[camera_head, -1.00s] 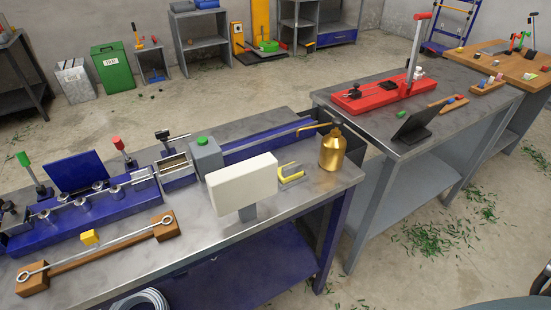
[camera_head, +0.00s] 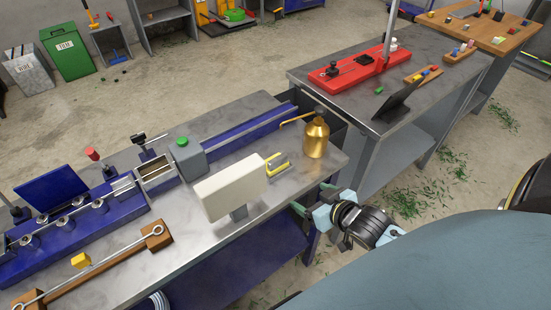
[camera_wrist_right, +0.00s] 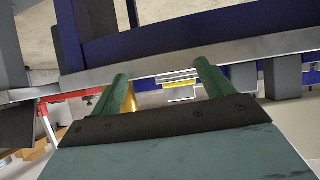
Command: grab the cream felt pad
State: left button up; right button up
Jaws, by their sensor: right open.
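A yellow bracket (camera_head: 266,160) holding a pale greyish slab (camera_head: 279,166) stands near the front edge of the metal workbench. The slab may be the cream felt pad, but its material is unclear. The bracket's yellow also shows beyond my fingers in the wrist view (camera_wrist_right: 180,84). A larger cream panel (camera_head: 230,187) on a grey stand is left of the bracket. My right gripper (camera_head: 311,198) is open and empty, just off the bench's front edge, right of the bracket and apart from it. Its green fingers are spread in the wrist view (camera_wrist_right: 161,73). My left gripper is out of view.
A gold oil can (camera_head: 315,138) stands right of the bracket. A grey box with a green knob (camera_head: 187,156) and a blue fixture (camera_head: 75,230) are to the left. A wooden bar with a rod (camera_head: 110,260) lies in front. A second bench (camera_head: 300,75) is behind right.

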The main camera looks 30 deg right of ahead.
jog(key=t, duration=0.2)
send_near(279, 161)
jog(key=s, duration=0.1)
jog(key=r, duration=0.2)
jog(key=shift+y, duration=0.4)
jog(key=x, duration=0.6)
jog(key=shift+w+d+f, duration=0.15)
jog(key=shift+d+f, duration=0.25)
jog(key=shift+f, duration=0.05)
jog(key=shift+s+f+x, duration=0.1)
jog(key=shift+f+x, duration=0.05)
jog(key=shift+x, duration=0.95)
jog(key=shift+s+f+x, duration=0.1)
jog(key=shift+f+x, duration=0.1)
jog(key=shift+x, duration=0.85)
jog(key=shift+f+x, duration=0.15)
jog(key=shift+x, duration=0.95)
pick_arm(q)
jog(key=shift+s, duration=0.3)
pick_arm(e)
jog(key=c, duration=1)
jog(key=shift+o, duration=0.2)
jog(key=shift+r, duration=0.1)
